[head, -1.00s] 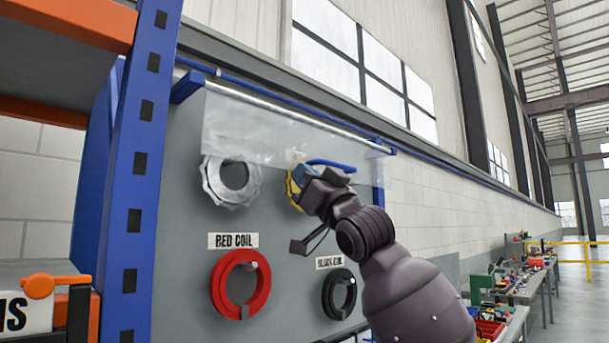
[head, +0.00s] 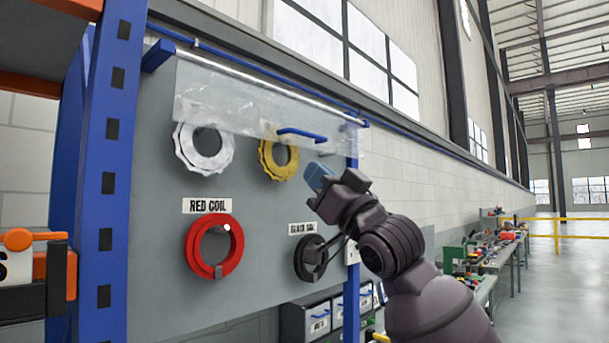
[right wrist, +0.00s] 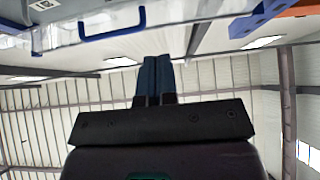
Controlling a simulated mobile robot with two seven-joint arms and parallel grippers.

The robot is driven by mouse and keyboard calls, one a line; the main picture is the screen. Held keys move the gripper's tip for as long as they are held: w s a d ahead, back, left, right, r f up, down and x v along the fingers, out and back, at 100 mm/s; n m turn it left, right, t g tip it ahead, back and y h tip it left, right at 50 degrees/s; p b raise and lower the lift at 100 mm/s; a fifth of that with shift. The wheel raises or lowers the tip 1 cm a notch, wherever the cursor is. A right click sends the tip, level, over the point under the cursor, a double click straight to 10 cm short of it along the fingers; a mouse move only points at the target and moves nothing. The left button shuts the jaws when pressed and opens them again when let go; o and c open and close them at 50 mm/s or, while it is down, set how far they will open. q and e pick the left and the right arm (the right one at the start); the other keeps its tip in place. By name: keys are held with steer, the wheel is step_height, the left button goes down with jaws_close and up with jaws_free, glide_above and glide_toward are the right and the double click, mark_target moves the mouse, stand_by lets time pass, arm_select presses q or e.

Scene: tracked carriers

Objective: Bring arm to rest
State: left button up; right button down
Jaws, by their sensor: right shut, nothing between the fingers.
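My right gripper (head: 318,178) is shut and empty, raised in front of the grey panel (head: 150,240) at its right side. Its blue fingertips lie close together in the right wrist view (right wrist: 157,78). In the head view it is to the right of the yellow ring (head: 265,160) and above the black coil (head: 302,262); it looks apart from both. My right arm partly covers the black coil's right side. My left gripper is not in view.
A clear flap (head: 215,105) with a blue handle (head: 300,134) hangs over the panel's top. A silver ring (head: 182,150) and a red coil (head: 193,245) hang at left. A blue upright (head: 100,200) stands left. Workbenches (head: 490,258) stand at right, beside open floor.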

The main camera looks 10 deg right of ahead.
steer(key=shift+s+n, duration=0.15)
steer(key=shift+n, duration=0.15)
steer(key=d+f+m+h, duration=0.1)
steer(key=d+f+h, duration=0.25)
steer(key=f, duration=1.15)
steer(key=d+f+m+g+h, duration=0.1)
steer(key=d+f+h, duration=0.25)
steer(key=f, duration=1.05)
steer(key=d+f+m+h, duration=0.15)
steer(key=f+h, duration=0.25)
steer(key=f, duration=1.1)
steer(key=s+d+f+m+g+h, duration=0.1)
steer(key=s+d+f+g+h, duration=0.1)
steer(key=s+f, duration=0.5)
steer(key=s+d+f+m+g+h, duration=0.1)
steer(key=s+d+f, duration=0.25)
steer(key=f, duration=0.75)
steer(key=s+d+f+m+g+h, duration=0.1)
steer(key=s+f+g, duration=0.3)
steer(key=s+f, duration=1)
steer(key=s+d+h, duration=0.1)
steer(key=s, duration=0.3)
steer(key=shift+m+g, duration=0.35)
steer(key=shift+g, duration=0.05)
